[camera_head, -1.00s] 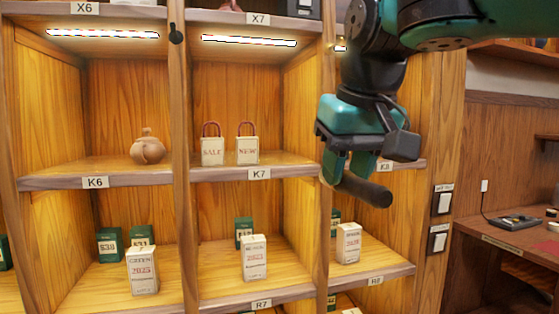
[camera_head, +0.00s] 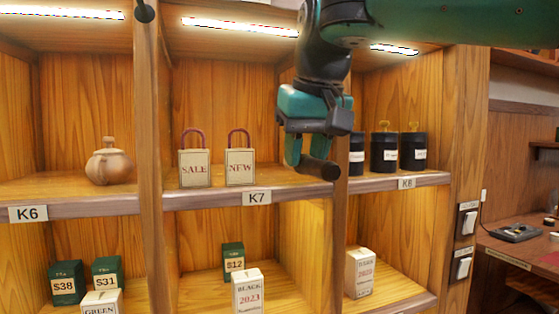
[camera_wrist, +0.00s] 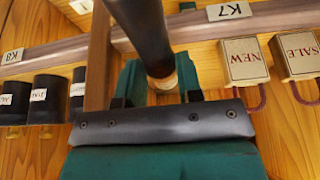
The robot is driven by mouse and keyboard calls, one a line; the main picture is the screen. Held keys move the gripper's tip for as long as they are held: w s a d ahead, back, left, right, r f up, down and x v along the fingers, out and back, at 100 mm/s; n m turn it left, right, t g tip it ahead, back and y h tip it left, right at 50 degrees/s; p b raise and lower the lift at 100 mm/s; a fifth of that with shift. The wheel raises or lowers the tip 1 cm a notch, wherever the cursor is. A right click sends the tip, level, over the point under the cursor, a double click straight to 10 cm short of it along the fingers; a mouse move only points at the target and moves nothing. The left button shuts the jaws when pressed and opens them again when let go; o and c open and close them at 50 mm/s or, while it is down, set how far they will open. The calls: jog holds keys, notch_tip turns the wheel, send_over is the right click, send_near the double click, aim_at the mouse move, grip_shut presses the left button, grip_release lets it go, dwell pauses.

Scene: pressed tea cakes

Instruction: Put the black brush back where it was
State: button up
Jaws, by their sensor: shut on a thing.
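My gripper (camera_head: 302,150) is shut on the black brush (camera_head: 320,169), which points out toward the lower right in the head view. In the wrist view the brush (camera_wrist: 143,32) is a dark cylinder with a pale band near the green fingers (camera_wrist: 158,82). Its far end runs out of the wrist picture. The gripper hangs in front of the upright between compartments K7 and K8, near shelf-edge height. I cannot tell how far it is from the shelf.
Compartment K7 holds a SALE tag block (camera_head: 195,168) and a NEW tag block (camera_head: 240,167). Several black canisters (camera_head: 384,152) stand in K8. A clay pot (camera_head: 108,163) stands in K6. A wooden desk (camera_head: 520,250) is at right.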

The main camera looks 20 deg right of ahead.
jog(key=w+p, duration=0.1)
jog(key=w, duration=0.6)
jog(key=shift+w, duration=0.35)
jog(key=w+p, duration=0.1)
jog(key=w, duration=0.3)
jog(key=shift+r, duration=0.1)
jog(key=shift+f, duration=0.8)
jog(key=shift+s+f+b, duration=0.1)
jog(key=shift+b, duration=0.2)
jog(key=shift+f, duration=0.15)
jog(key=o, duration=1)
